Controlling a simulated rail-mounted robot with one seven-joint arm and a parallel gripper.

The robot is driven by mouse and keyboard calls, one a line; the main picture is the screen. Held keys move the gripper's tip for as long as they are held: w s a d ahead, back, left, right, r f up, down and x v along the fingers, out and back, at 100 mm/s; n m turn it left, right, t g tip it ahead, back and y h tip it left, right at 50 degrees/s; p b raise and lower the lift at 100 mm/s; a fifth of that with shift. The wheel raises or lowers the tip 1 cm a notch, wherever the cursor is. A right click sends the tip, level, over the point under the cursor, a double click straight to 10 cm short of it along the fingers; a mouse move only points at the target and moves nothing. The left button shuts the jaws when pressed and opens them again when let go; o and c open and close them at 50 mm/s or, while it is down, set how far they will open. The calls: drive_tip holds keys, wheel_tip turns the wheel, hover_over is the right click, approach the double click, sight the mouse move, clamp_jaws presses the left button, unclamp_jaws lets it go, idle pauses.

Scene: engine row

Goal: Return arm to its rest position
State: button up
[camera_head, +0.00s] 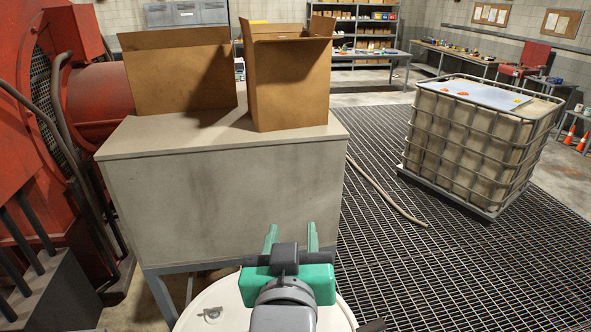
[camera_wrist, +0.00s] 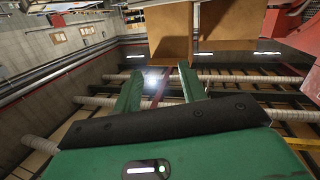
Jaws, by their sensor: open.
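My gripper (camera_head: 292,238) is green and dark grey, low in the middle of the head view. It is open, with its two fingers apart and nothing between them. It is in front of the grey cabinet (camera_head: 225,190) and below its top. In the wrist view my gripper (camera_wrist: 160,88) also shows two green fingers spread with an empty gap. The room appears upside down or steeply tilted there, with ceiling pipes behind the fingers.
Two open cardboard boxes, a wide one (camera_head: 180,78) and a taller one (camera_head: 288,85), stand on the cabinet. A caged tank (camera_head: 470,140) stands right on the grating (camera_head: 400,260). Red machinery (camera_head: 95,100) is at left. A white round surface (camera_head: 215,312) lies below my gripper.

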drive_tip(key=s+d+r+m+t, duration=0.1)
drive_tip(key=s+r+t, duration=0.7)
drive_tip(key=s+r, duration=0.7)
wheel_tip(320, 180, up, 5)
drive_tip(key=shift+s+f+y+p, duration=0.15)
drive_tip(key=shift+s+y+p, duration=0.15)
drive_tip(key=shift+s+y, duration=0.1)
